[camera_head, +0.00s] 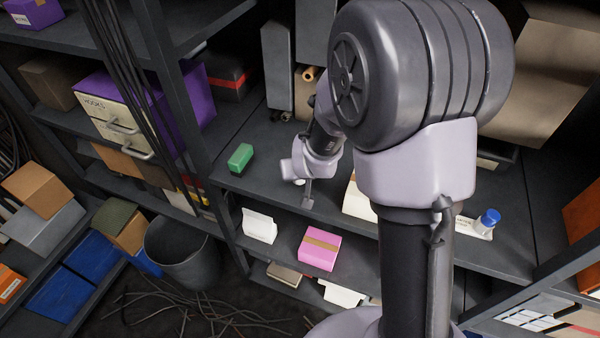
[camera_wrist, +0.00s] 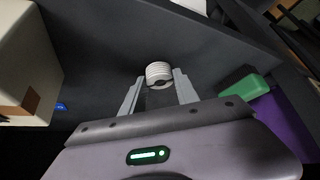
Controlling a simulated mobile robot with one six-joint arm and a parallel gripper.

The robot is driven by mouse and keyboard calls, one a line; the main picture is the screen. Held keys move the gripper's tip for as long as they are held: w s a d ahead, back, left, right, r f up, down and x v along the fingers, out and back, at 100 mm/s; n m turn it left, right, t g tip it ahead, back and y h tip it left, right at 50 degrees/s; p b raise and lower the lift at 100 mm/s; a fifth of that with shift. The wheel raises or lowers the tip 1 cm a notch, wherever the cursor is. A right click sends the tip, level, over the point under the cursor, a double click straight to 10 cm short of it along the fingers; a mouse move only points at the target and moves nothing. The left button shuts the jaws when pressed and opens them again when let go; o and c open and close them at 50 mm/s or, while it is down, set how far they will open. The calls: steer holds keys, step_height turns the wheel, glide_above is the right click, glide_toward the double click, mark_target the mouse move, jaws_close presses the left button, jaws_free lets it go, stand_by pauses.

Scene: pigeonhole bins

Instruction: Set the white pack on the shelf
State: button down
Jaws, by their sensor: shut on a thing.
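My gripper (camera_head: 303,192) is over the middle shelf (camera_head: 262,180), reaching down between the green block and a cream box. In the wrist view my gripper (camera_wrist: 158,88) is shut on a small white ribbed, rounded thing, which I take for the white pack (camera_wrist: 158,71). It sits between the fingertips, with a dark patch on its near end. In the head view only a small pale bit of the pack (camera_head: 299,182) shows by the fingers; the wrist hides the rest. I cannot tell whether it touches the shelf.
A green block (camera_head: 240,157) lies to the left on the shelf. A cream box (camera_head: 357,203) stands to the right, partly behind my arm. A blue-capped bottle (camera_head: 489,219) lies farther right. A white bag (camera_head: 260,226) and a pink box (camera_head: 319,248) are one level below.

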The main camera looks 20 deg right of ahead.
steer(key=shift+f+b, duration=0.4)
steer(key=c, duration=1.2)
jaws_free()
steer(key=shift+c, duration=0.2)
steer(key=shift+o, duration=0.5)
steer(key=o, duration=0.5)
steer(key=shift+c, duration=0.2)
steer(key=shift+r, duration=0.1)
steer(key=p+v, duration=0.5)
steer(key=v, duration=0.3)
